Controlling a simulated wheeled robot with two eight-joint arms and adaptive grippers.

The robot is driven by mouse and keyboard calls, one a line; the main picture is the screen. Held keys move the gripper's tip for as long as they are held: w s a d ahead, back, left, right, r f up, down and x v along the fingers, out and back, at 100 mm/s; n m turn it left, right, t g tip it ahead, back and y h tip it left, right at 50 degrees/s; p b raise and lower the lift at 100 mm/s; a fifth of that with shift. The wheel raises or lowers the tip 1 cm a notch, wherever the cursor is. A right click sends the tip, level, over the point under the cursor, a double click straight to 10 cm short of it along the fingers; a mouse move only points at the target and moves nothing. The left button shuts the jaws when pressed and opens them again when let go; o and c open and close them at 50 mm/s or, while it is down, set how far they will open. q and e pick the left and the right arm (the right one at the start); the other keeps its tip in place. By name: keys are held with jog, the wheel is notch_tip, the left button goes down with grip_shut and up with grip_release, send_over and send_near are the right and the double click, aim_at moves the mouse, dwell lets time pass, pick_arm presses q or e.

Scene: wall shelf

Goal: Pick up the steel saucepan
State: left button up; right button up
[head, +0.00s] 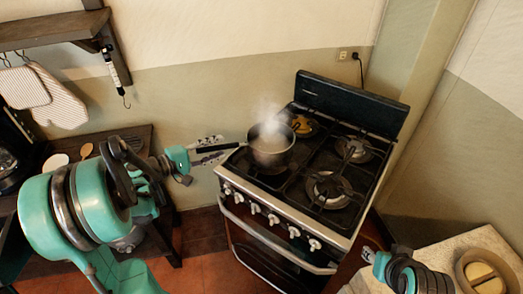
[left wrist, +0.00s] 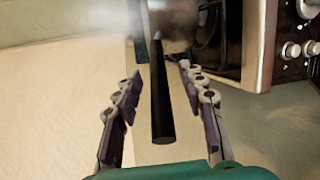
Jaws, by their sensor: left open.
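The steel saucepan (head: 281,158) stands on the front left burner of the stove, with steam rising from it. Its black handle (head: 226,146) points left, past the stove's edge. My left gripper (head: 218,150) is open around the handle. In the left wrist view the handle (left wrist: 161,100) lies between the two spread fingers of the gripper (left wrist: 160,74), with a gap on each side. Steam blurs the pan body (left wrist: 172,22) there. My right gripper (head: 371,252) is at the lower right, away from the pan; its fingers are too small to read.
The black stove (head: 350,101) has several burners and a row of knobs on its front. A wooden shelf (head: 50,30) with hanging oven mitts (head: 57,100) is at the upper left. A pale counter (head: 440,262) with a round wooden object (head: 485,275) is at the lower right.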

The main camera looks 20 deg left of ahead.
pick_arm(q)
grip_shut()
jog(key=shift+r, duration=0.1)
jog(key=shift+r, duration=0.1)
dwell(0.4)
